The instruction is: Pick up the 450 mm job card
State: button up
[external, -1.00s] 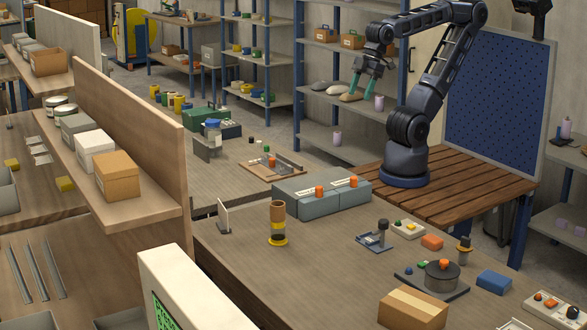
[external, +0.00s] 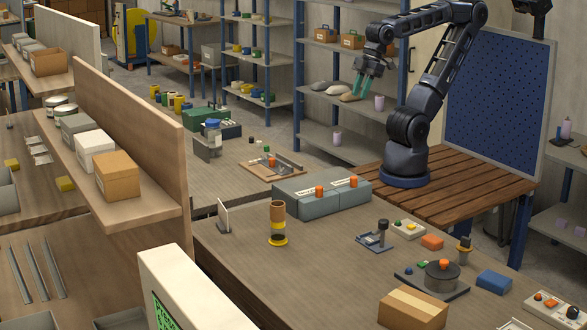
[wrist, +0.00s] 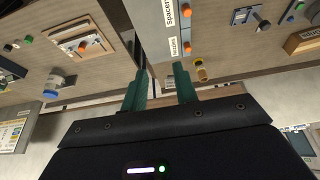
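A small white card (external: 223,214) stands upright in a dark base at the left edge of the middle table in the external view. It may be the job card, but no 450 mm marking is readable. My gripper (external: 361,89) is raised high above the floor gap behind the tables, pointing down, far from that card. In the wrist view my gripper (wrist: 158,74) has its two green fingers apart with nothing between them.
Grey labelled boxes (external: 300,202) stand on the table's far side, with an amber-and-yellow bottle (external: 278,222) nearer the card. A black round fixture (external: 443,274) and a cardboard box (external: 412,309) are at the right front. Bare tabletop lies around the bottle.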

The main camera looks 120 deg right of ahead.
jog(key=w+r+m+g, duration=0.1)
jog(key=w+r+m, duration=0.3)
jog(key=w, duration=0.9)
jog(key=m+g+h, duration=0.4)
jog(key=m, duration=1.2)
send_over(221, 222)
jog(key=a, duration=0.5)
notch_tip(221, 222, down, 25)
jog(key=shift+w+a+f+g, duration=0.1)
jog(key=shift+w+f+g, duration=0.25)
jog(key=shift+w, duration=0.1)
jog(key=shift+x, duration=5.3)
jog(key=shift+w+f, duration=0.1)
jog(key=shift+f, duration=0.1)
grip_shut()
